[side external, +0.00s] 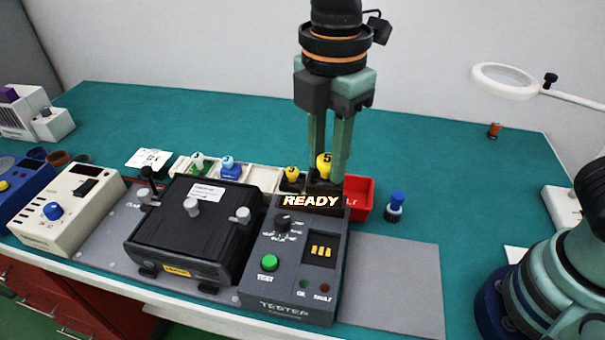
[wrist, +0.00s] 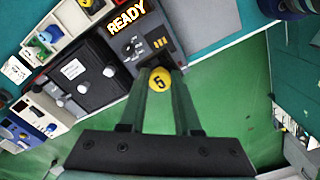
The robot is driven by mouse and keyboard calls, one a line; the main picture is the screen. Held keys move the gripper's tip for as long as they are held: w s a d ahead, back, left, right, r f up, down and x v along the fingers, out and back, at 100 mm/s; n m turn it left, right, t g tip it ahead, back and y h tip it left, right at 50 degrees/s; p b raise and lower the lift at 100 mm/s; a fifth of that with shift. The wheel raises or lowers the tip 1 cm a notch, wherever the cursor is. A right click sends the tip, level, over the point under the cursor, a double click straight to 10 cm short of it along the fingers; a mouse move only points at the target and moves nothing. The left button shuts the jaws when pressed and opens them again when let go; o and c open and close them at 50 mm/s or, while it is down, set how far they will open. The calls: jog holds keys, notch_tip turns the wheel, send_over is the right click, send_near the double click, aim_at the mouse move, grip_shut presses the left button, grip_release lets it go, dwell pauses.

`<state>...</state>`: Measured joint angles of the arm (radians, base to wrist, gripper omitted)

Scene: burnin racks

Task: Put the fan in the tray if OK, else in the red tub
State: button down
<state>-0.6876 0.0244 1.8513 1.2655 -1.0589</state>
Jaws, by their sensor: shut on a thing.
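My gripper (side external: 327,178) is shut on a yellow-topped piece marked 5 (side external: 324,163), which I take to be the fan. The tester's OK lamp (side external: 303,284) and FAULT lamp (side external: 325,288) look dark. The red tub (side external: 361,189) is just behind the tester, partly hidden. The pale tray (side external: 263,178) holds green and blue pieces.
Another yellow-topped piece (side external: 292,174) stands left of my gripper. A black box with a lever (side external: 190,232) is left of the tester. A blue-capped bottle (side external: 395,205) stands right of the tub. A magnifier (side external: 503,80) is at right. The green mat at back right is mostly clear.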

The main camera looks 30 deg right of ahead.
aim_at(323, 156)
notch_tip(323, 156, up, 4)
jog(key=shift+f, duration=0.25)
jog(key=shift+w+a+r, duration=0.1)
jog(key=shift+w+r, duration=0.15)
jog(key=shift+w, duration=0.05)
jog(key=w+f, duration=0.1)
jog(key=w, duration=2)
jog(key=shift+m, duration=0.4)
jog(key=f, duration=0.7)
jog(key=w+f, duration=0.1)
jog(key=f, duration=1.2)
jog(key=shift+w+f, duration=0.15)
jog(key=shift+f, duration=0.25)
jog(key=shift+f, duration=0.2)
jog(key=c, duration=0.6)
grip_release()
